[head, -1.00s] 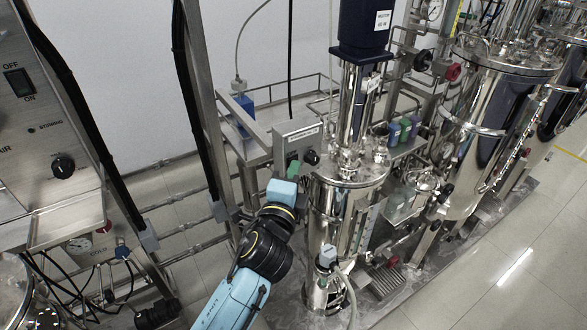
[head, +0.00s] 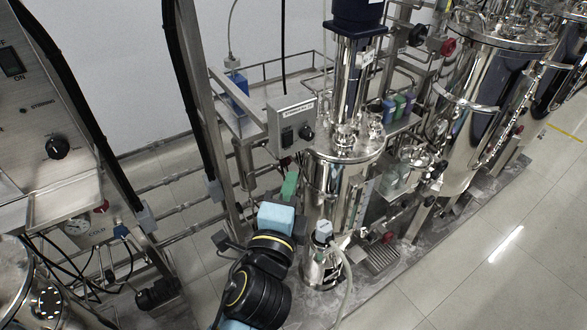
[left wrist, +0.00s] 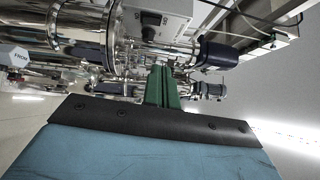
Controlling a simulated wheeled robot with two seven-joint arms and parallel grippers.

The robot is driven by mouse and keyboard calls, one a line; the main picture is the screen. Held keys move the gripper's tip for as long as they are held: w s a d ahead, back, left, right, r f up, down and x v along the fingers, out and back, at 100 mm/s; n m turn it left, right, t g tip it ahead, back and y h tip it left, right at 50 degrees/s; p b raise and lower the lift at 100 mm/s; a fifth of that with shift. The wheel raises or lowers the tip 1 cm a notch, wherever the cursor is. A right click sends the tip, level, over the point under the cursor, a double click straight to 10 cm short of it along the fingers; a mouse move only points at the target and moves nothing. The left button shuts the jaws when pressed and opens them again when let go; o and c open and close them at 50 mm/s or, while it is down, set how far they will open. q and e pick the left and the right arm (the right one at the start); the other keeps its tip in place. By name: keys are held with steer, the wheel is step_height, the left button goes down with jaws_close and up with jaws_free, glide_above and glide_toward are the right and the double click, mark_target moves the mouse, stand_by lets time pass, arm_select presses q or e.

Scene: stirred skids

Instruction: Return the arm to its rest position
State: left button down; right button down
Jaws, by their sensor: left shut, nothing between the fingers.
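My left arm (head: 259,285), black and yellow with pale blue parts, comes up from the bottom of the head view. Its gripper (head: 290,185) has green fingers, shut and empty, below the grey control box and just left of the steel vessel in the picture. In the left wrist view the green fingers (left wrist: 162,88) stand together beyond the blue and black gripper body, with nothing held. My right gripper is not in view.
A polished steel vessel (head: 342,185) stands close right of my left arm. The grey control box (head: 293,123) with knobs is above the gripper in the picture. A steel panel cabinet (head: 45,140) stands at left. Bare floor (head: 470,270) lies at lower right.

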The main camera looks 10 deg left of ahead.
arm_select(q)
steer(key=shift+s+r, duration=0.1)
steer(key=shift+s, duration=0.65)
steer(key=s+f+n+g+h, duration=0.1)
steer(key=s+f+n+g, duration=0.15)
steer(key=f, duration=0.95)
steer(key=s+f+n+g, duration=0.1)
steer(key=f+g, duration=0.2)
steer(key=f, duration=0.8)
steer(key=s+f+n+g+h, duration=0.1)
steer(key=s+f+g, duration=0.15)
steer(key=f, duration=0.95)
steer(key=s+a+f+n+g, duration=0.2)
steer(key=s+a+f, duration=0.1)
steer(key=s+f, duration=0.35)
steer(key=s+a+f+n+g, duration=0.3)
steer(key=s+a+f, duration=0.15)
steer(key=f, duration=0.35)
steer(key=s+a+f+n+g+y, duration=0.1)
steer(key=s+a+f+n+g, duration=0.1)
steer(key=s, duration=0.8)
steer(key=s+a+f+n+g+y, duration=0.1)
steer(key=s+a+f+n, duration=0.3)
steer(key=s, duration=0.5)
step_height(320, 180, down, 3)
steer(key=shift+s+a+r+n+g, duration=0.2)
steer(key=shift+s+a+n+g, duration=0.15)
steer(key=shift+a+g, duration=0.7)
